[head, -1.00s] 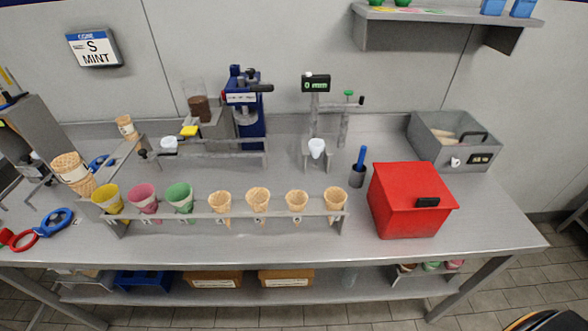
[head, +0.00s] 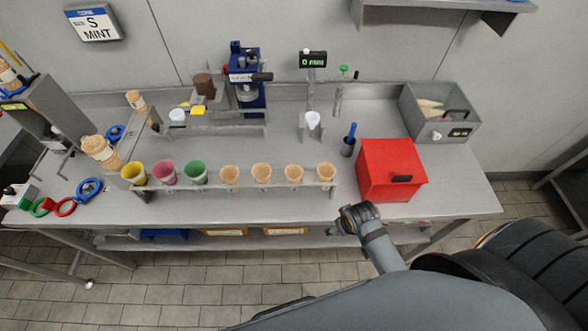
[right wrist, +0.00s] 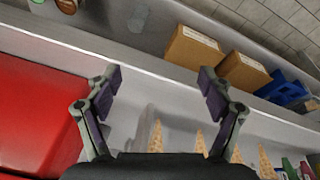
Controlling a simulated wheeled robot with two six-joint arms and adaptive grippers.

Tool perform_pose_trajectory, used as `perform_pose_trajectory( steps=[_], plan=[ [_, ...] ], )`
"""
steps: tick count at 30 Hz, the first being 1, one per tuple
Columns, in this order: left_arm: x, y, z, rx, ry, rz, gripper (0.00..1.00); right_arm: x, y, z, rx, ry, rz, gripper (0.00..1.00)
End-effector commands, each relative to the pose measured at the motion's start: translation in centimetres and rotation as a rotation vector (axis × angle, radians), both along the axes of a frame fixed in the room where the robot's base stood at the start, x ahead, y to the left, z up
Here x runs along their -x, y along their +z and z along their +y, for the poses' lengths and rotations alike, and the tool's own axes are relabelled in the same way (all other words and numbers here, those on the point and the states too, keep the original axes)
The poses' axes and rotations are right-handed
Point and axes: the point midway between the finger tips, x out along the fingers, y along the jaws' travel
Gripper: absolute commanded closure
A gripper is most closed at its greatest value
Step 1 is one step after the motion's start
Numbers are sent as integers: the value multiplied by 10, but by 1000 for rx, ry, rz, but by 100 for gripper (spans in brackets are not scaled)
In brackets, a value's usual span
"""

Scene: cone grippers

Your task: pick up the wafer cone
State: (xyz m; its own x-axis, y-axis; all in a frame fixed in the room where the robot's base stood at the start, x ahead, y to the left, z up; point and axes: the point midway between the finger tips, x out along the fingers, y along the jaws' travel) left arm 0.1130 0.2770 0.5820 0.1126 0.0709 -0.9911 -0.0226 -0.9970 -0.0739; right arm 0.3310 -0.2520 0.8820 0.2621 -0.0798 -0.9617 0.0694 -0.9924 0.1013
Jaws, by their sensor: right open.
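Several plain wafer cones, one of them at the right end (head: 326,172), stand tip down in a long grey rack (head: 280,189) near the front of the counter. Yellow (head: 134,174), pink (head: 165,174) and green (head: 196,172) cones stand at its left end. My right gripper (head: 340,222) is at the counter's front edge, below and in front of the rack's right end, apart from the cones. In the right wrist view its two fingers (right wrist: 160,80) are spread with nothing between them; the tip of the nearest cone (right wrist: 155,136) shows beyond the palm. My left gripper is out of view.
A red box (head: 385,172) with a black handle stands just right of the rack, also large at the left of the right wrist view (right wrist: 35,115). A stack of cones (head: 100,151) and coloured rings (head: 66,206) are at left. A grey bin (head: 440,112) is back right.

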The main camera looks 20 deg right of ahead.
Motion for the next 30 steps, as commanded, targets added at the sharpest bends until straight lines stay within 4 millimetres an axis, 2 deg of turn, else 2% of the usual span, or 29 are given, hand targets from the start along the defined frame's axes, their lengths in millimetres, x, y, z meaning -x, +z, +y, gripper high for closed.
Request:
perform_pose_trajectory(
  steps=[1,3,4,11,17,20,24,27,30],
  plan=[
    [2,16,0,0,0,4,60,-6,34,2,3,13,-11,19],
    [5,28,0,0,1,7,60,-16,72,6,16,55,-7,19],
    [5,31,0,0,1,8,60,-22,85,8,24,84,1,19],
    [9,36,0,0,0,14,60,-68,107,21,68,317,93,19],
    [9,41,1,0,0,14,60,-110,129,41,79,540,161,19],
    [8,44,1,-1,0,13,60,-135,150,58,78,691,198,19],
    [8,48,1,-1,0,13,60,-169,187,88,75,951,252,19],
    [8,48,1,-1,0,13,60,-181,203,100,75,1066,275,19],
    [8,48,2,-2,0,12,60,-184,209,104,77,1113,285,19]
  ],
)
